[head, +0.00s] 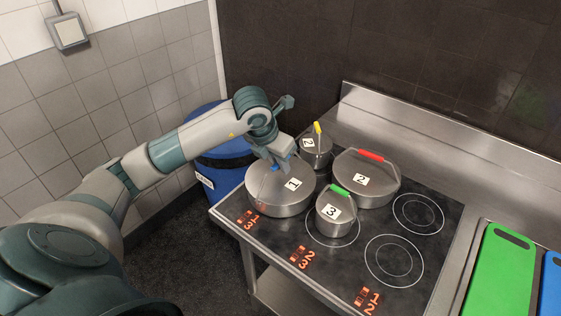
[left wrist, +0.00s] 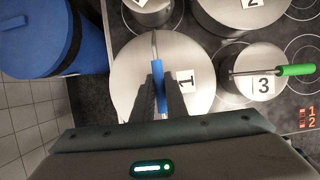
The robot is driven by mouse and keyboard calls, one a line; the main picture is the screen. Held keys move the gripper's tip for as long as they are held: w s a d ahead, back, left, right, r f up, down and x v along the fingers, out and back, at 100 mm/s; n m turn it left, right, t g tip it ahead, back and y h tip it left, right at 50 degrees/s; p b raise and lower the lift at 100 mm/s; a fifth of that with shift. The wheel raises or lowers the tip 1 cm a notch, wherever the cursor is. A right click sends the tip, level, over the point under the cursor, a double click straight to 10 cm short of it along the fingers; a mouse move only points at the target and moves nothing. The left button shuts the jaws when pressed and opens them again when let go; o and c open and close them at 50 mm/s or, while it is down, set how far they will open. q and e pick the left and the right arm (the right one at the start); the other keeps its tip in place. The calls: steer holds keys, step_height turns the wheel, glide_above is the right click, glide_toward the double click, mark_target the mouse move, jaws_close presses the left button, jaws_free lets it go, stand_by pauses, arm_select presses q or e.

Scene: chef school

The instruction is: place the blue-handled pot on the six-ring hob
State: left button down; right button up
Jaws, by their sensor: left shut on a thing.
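The blue-handled pot (head: 277,197) is a wide steel pot with a lid and a label "1". It stands at the front left of the six-ring hob (head: 400,222). My left gripper (head: 281,164) reaches down over it and is shut on its blue handle (left wrist: 157,75), as the left wrist view shows. The pot looks level and its base seems to be on or very near the hob surface; the ring under it is hidden. My right gripper is not in view.
Close by on the hob stand a green-handled pot (head: 335,215), a red-handled pot (head: 366,187) and a yellow-handled pot (head: 314,151). The right-hand rings are bare. A blue bin (head: 207,182) stands left of the hob. A green board (head: 501,270) lies to the right.

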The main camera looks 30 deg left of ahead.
arm_select(q)
steer(key=c, duration=1.8)
jaws_free()
steer(key=shift+o, duration=0.2)
steer(key=shift+r, duration=0.1)
steer(key=b+v, duration=0.3)
steer(key=v, duration=0.9)
